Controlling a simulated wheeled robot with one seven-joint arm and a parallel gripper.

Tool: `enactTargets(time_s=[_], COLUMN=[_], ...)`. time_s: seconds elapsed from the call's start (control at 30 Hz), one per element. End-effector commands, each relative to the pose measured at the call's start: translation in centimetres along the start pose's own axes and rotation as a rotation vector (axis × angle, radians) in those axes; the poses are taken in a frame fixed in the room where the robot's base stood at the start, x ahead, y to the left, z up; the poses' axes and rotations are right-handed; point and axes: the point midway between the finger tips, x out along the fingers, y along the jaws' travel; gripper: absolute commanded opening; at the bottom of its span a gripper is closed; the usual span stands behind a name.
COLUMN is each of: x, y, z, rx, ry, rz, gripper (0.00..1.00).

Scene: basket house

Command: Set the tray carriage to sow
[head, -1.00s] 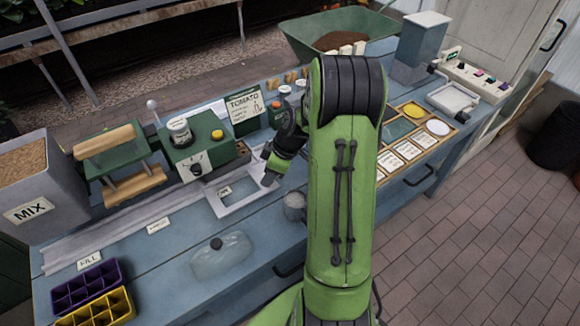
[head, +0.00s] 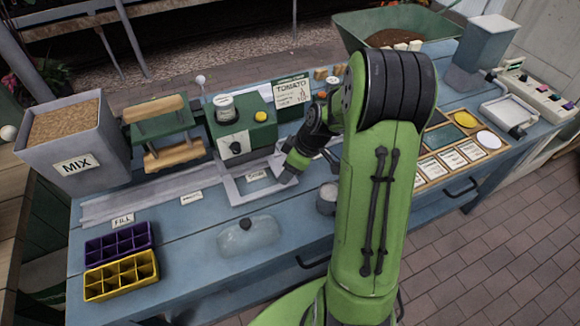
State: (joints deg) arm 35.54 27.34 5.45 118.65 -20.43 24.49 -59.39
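The tray carriage is a pale, flat, open frame (head: 266,192) on the bench, in front of the green machine with a dial (head: 236,147). A small label (head: 256,174) shows inside the frame; its word is too small to read surely. A pale track (head: 140,204) runs left from it, past the FILL label (head: 123,220) and another small label (head: 191,196). My gripper (head: 290,175) is low at the carriage's right end, seemingly touching or just above it. Its fingers are too small and dark to tell open from shut.
The grey MIX bin (head: 72,143) and green press with wooden bars (head: 160,130) stand left. Purple (head: 120,243) and yellow (head: 121,275) cell trays sit front left. A clear dome lid (head: 247,238) and a metal cup (head: 326,198) stand in front of the carriage.

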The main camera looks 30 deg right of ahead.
Motion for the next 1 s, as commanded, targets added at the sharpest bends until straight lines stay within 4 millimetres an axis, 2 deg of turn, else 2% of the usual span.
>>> enactTargets(time_s=[0.27, 0.37, 0.8, 0.9, 1.0], x=[-0.1, -1.2, -13.1, -14.8, -15.7], y=[0.0, 0.1, 0.1, 0.1, 0.0], z=[0.0, 0.0, -0.1, -0.1, -0.1], rx=[0.000, 0.001, 0.000, 0.000, 0.000], ry=[0.000, 0.000, 0.000, 0.001, 0.001], rz=[0.000, 0.003, 0.005, 0.003, 0.002], gripper=[0.59, 0.59, 0.59, 0.59, 0.59])
